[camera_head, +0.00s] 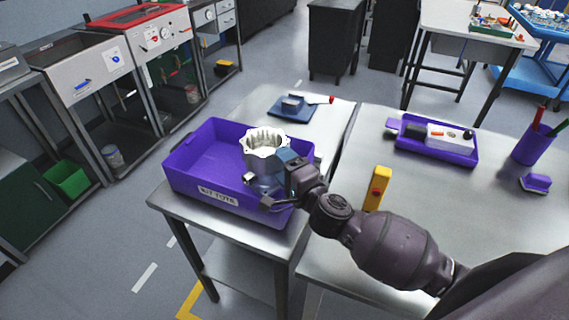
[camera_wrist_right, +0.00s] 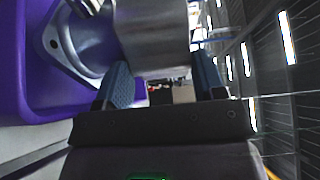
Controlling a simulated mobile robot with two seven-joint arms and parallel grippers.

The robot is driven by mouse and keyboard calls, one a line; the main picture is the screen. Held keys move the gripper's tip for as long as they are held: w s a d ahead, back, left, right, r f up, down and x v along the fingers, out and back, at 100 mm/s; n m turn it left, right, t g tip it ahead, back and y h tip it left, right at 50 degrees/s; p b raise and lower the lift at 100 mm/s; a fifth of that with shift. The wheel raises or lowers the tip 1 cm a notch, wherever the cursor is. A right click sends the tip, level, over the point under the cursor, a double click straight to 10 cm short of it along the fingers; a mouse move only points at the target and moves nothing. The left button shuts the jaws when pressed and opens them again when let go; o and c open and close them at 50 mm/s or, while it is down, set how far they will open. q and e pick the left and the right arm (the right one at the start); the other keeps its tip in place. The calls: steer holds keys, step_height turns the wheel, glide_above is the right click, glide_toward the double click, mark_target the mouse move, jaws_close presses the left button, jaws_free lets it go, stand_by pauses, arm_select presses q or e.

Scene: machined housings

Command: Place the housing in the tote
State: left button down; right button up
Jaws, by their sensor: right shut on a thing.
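The housing (camera_head: 264,145) is a pale metal cylinder with a toothed upper rim, and it stands upright over the right part of the purple tote (camera_head: 190,178). My right gripper (camera_head: 281,172) is shut on the housing from its right side. In the right wrist view the housing (camera_wrist_right: 153,35) fills the space between the blue finger pads, with its flange above the purple tote (camera_wrist_right: 30,105). I cannot tell whether the housing's base touches the tote floor. The left part of the tote looks empty. My left gripper is not in view.
The tote stands on a steel table. Behind it lies a blue plate (camera_head: 292,108) with a metal block and a red-handled tool. A yellow box (camera_head: 377,188) stands near my right arm. Farther right are a purple tray (camera_head: 458,152) and a purple cup (camera_head: 530,146).

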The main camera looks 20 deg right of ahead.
steer(key=shift+f, duration=0.1)
steer(key=o, duration=1.5)
steer(key=shift+f, duration=0.1)
steer(key=shift+o, duration=0.2)
steer(key=s+d+r, duration=0.1)
steer(key=s+d, duration=0.1)
steer(key=s, duration=1)
steer(key=shift+d+r, duration=0.1)
